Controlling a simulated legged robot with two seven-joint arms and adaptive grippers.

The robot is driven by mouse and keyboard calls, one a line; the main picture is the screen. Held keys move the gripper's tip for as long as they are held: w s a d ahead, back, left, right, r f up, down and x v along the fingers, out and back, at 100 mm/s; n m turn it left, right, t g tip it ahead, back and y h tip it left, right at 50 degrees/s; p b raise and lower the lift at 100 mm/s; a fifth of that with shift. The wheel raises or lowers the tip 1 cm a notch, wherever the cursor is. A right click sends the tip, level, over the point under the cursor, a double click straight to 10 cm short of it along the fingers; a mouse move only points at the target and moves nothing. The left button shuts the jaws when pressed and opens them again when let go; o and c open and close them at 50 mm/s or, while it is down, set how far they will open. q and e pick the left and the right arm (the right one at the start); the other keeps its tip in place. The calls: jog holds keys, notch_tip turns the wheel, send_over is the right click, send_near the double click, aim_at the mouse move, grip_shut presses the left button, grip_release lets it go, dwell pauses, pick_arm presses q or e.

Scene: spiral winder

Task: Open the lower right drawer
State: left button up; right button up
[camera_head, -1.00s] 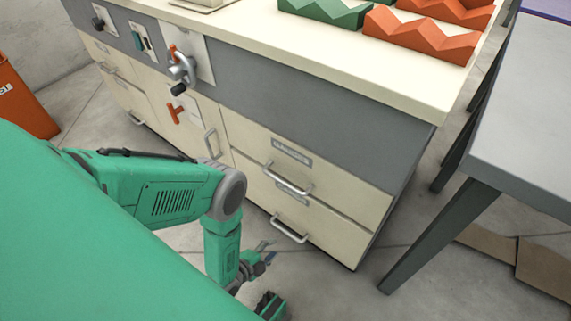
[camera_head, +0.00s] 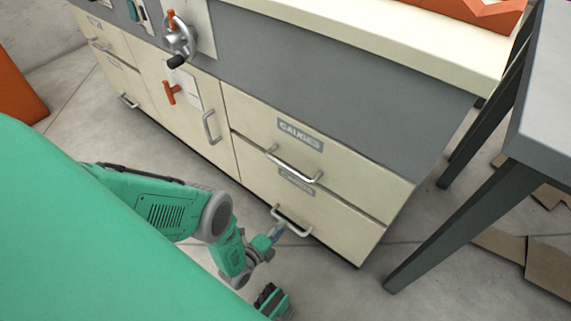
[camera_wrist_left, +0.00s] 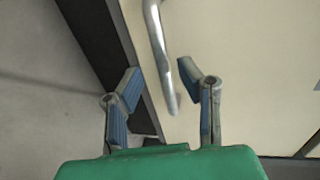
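The lower right drawer (camera_head: 340,222) is a cream front at the bottom right of the cabinet. It looks shut, flush with the fronts around it. Its silver bar handle (camera_head: 292,224) stands out from the face. In the left wrist view, my left gripper (camera_wrist_left: 160,82) is open, with a blue-padded finger on each side of the handle's near end (camera_wrist_left: 160,45). I see a gap between each finger and the bar.
The upper drawer, labelled gauges (camera_head: 320,160), is shut just above, with its own handle (camera_head: 294,166). A cabinet door with a handle (camera_head: 210,127) is to the left. A grey table (camera_head: 545,125) stands at the right. Bare floor lies in front.

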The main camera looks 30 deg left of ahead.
pick_arm(q)
jog(key=shift+b+x, duration=0.3)
jog(key=shift+x, duration=0.8)
jog(key=shift+w+d+r, duration=0.1)
jog(key=shift+w+d, duration=0.2)
jog(key=shift+d, duration=0.15)
jog(key=shift+a, duration=0.25)
grip_shut()
jog(key=shift+s, duration=0.15)
